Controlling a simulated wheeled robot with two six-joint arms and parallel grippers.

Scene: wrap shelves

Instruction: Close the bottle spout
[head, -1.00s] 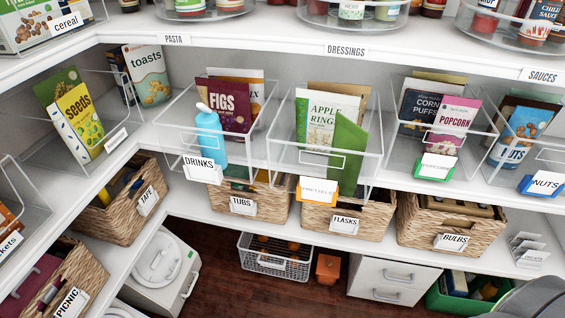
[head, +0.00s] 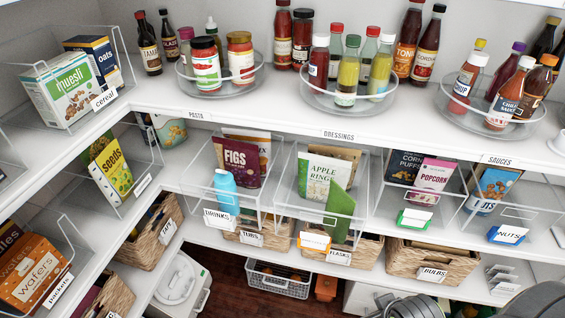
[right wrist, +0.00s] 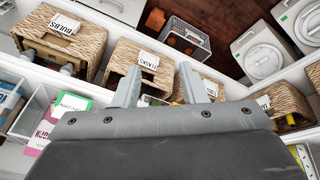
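The bottle is not clearly seen in that view. Grey parts of my right arm show at the bottom right of the head view, below and well away from the bottle. My left gripper is not in view.
Beside the bottle stands a FIGS packet (head: 236,161). Sauce bottles in round trays (head: 350,98) fill the top shelf. Woven baskets (head: 432,262) stand below. The clear bins have raised front walls.

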